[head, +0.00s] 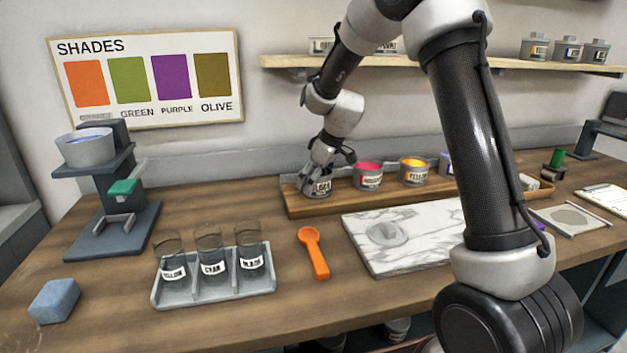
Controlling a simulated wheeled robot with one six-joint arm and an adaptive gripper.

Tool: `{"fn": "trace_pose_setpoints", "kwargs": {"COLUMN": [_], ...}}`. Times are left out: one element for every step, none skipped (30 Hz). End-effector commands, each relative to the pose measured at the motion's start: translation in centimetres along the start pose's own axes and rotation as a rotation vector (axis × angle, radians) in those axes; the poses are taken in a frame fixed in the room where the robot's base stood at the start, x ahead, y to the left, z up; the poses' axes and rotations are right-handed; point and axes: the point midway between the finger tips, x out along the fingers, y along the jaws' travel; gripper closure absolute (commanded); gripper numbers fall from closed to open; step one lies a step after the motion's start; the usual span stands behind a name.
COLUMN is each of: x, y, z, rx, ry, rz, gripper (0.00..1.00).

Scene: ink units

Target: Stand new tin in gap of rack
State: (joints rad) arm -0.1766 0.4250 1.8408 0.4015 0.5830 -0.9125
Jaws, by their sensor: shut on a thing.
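My gripper (320,176) is shut on a grey tin (318,190) with a white label; the label seems to read BLACK, but it is small. The tin is upright at the left end of the wooden rack (385,199). I cannot tell whether it touches the rack floor. To its right in the rack stand an open tin of magenta (368,178) and an open tin of yellow (413,173). A further tin with a blue label (446,163) is partly hidden behind my arm.
A marble slab (375,246) lies in front of the rack. An orange spoon (314,252) and a tray of labelled glass cups (213,289) are nearer. A shelf (400,62) with tins hangs above. A press-like stand (104,215) is at left.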

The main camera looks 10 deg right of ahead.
Motion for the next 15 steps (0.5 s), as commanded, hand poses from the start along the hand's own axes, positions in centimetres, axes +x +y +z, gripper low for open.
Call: {"fn": "trace_pose_setpoints", "kwargs": {"x": [-0.06,-0.09,-0.1,-0.1,-0.1,-0.07,-0.02,0.06,0.18,0.21,0.2,0.2,0.2,0.2,0.19], "y": [0.05,0.05,0.05,0.05,0.05,0.05,0.05,0.04,0.04,0.02,0.02,0.02,0.02,0.02,0.02], "z": [-0.08,-0.1,-0.11,-0.11,-0.11,-0.09,-0.07,-0.03,0.02,0.06,0.06,0.06,0.05,0.05,0.05], "rx": [-0.001,-0.001,-0.001,-0.001,-0.001,-0.001,-0.001,-0.001,-0.001,-0.001,-0.001,-0.001,-0.001,-0.001,-0.001], "ry": [0.002,0.003,0.003,0.003,0.003,0.002,0.002,0.002,0.002,0.001,0.001,0.001,0.001,0.001,0.001], "rz": [0.002,0.002,0.002,0.002,0.002,0.002,0.002,0.001,0.001,0.001,0.001,0.0,0.001,0.001,0.0], "gripper": [0.79,0.79,0.79,0.79,0.79,0.79,0.79,0.79,0.79,0.22,0.17,0.1,0.04,0.04,0.04]}}
